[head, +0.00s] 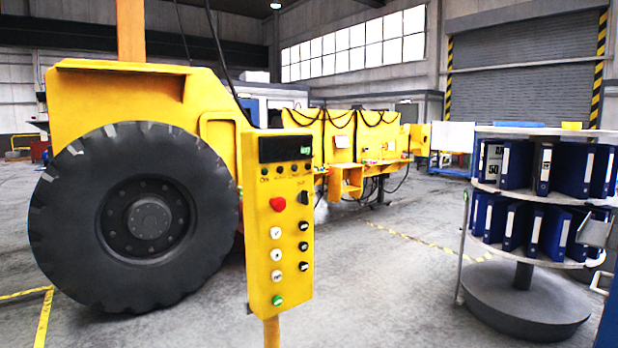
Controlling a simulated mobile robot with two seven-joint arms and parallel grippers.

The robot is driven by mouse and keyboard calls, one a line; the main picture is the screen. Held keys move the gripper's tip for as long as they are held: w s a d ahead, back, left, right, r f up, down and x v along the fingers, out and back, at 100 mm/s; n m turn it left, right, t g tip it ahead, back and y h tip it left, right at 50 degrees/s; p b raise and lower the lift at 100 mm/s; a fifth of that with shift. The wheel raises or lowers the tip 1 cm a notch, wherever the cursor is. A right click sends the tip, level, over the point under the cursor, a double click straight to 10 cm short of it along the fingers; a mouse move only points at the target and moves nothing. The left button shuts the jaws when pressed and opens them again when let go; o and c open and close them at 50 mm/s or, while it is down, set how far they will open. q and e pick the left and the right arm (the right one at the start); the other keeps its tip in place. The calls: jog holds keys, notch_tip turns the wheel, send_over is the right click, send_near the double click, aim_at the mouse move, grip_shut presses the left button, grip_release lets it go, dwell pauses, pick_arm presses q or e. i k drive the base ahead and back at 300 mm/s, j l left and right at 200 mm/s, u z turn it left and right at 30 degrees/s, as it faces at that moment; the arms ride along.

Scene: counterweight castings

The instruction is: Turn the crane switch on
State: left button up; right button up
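A yellow control box (292,285) stands upright on a yellow post in the middle of the head view, facing me. It has a dark display (285,148) at the top and a row of small knobs or lamps below it. A red button (278,204) sits at the upper left of its face, with a black switch (304,197) to its right. Several white and black buttons run down below, with a green button (277,300) at the bottom. The labels are too small to read. Neither of my grippers shows in the view.
A large yellow machine (85,95) with a big black tyre (100,235) stands behind the box at the left. A round shelf stand (540,262) with blue binders is at the right. Grey floor (385,290) between box and stand is clear.

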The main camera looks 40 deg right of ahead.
aim_at(303, 196)
jog(key=l+z, duration=0.3)
jog(key=i+l+z, duration=0.25)
jog(key=l, duration=0.2)
jog(key=i+l+z, duration=0.1)
jog(key=l+z, duration=0.2)
jog(key=i+l+z, duration=0.3)
jog(key=l, duration=0.15)
jog(key=k, duration=0.1)
